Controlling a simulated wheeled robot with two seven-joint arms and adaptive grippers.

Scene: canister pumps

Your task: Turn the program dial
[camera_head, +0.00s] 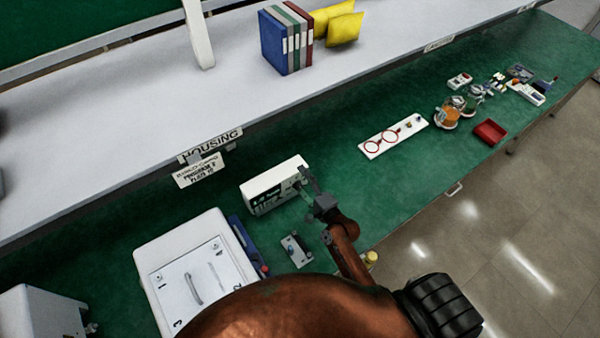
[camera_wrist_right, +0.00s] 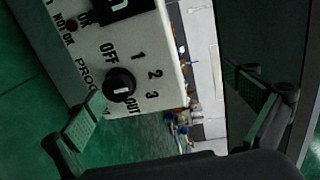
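The program dial (camera_wrist_right: 119,85) is a round black knob with a white mark on the front of a white control box (camera_head: 270,187). OFF, 1, 2, 3 and a further partly hidden label are printed around it. I cannot tell for sure which label the mark points at. My right gripper (camera_wrist_right: 168,112) is open and empty, with its fingers spread wide in the wrist view. The dial shows between the fingers, closer to the left one, and no finger clearly touches it. In the head view the right gripper (camera_head: 308,188) is at the box's right end. My left gripper is not in view.
A small grey device (camera_head: 296,250) and a white panel with numbers (camera_head: 195,280) lie nearby. A white plate with red rings (camera_head: 393,137) lies farther right on the green bench.

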